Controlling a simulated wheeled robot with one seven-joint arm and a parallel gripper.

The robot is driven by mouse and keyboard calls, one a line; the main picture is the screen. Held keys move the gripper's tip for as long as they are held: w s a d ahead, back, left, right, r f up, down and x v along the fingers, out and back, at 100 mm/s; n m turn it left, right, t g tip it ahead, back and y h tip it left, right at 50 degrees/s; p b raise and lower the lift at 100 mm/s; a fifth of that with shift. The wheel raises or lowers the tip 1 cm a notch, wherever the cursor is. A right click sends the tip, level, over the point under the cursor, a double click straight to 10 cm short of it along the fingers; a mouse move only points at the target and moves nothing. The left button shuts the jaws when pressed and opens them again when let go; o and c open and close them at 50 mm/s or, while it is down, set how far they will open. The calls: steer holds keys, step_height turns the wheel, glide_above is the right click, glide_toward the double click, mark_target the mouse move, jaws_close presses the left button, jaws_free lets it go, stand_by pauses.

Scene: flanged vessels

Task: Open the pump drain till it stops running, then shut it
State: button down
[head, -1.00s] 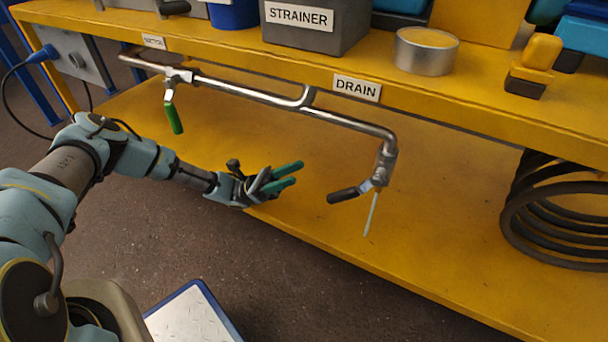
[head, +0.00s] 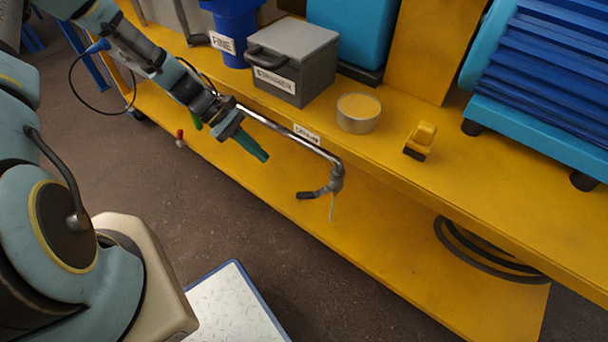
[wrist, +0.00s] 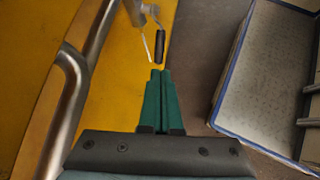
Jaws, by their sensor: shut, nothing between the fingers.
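The drain pipe (head: 290,131) runs along the front of the yellow bench below the DRAIN label (head: 307,134) and bends down to a valve (head: 335,184). The valve's black handle (head: 307,195) points sideways to the left. A thin pale stream (head: 332,210) hangs below the outlet. In the wrist view the handle (wrist: 161,47) and stream (wrist: 147,45) lie just beyond my fingertips. My gripper (head: 264,157), with green fingers, is shut and empty, left of the valve and apart from the handle. In the wrist view the fingers (wrist: 161,74) lie together.
A grey STRAINER box (head: 292,62), a round tin (head: 358,112) and a small yellow block (head: 420,139) stand on the bench top. A black coiled hose (head: 480,250) lies on the lower shelf. A blue-edged plate (head: 235,305) is on the floor. A red-tipped part (head: 180,137) shows at left.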

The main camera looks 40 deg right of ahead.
mark_target(298, 196)
steer(key=x, duration=1.3)
steer(key=shift+d+f, duration=0.1)
steer(key=shift+f, duration=0.3)
steer(key=shift+f, duration=0.1)
steer(key=f+g+b, duration=0.1)
steer(key=b, duration=0.1)
steer(key=f+g+b, duration=0.1)
steer(key=b, duration=0.1)
steer(key=shift+s+d+f+h, duration=0.1)
steer(key=shift+s+f+h, duration=0.15)
steer(key=shift+s+h, duration=0.15)
steer(key=g+b, duration=0.1)
steer(key=b, duration=0.1)
steer(key=s+f+g+b, duration=0.1)
steer(key=b, duration=0.1)
steer(key=shift+d+f+n+h, duration=0.15)
steer(key=shift+f+n+h, duration=0.15)
steer(key=shift+n+h, duration=0.1)
steer(key=g+b, duration=0.1)
steer(key=s+b, duration=0.1)
steer(key=s+f+g+h+b, duration=0.1)
steer(key=shift+s+d+g, duration=0.15)
steer(key=shift+d+g, duration=0.15)
steer(key=shift+s+b, duration=0.2)
steer(key=shift+b, duration=0.1)
steer(key=shift+w, duration=0.1)
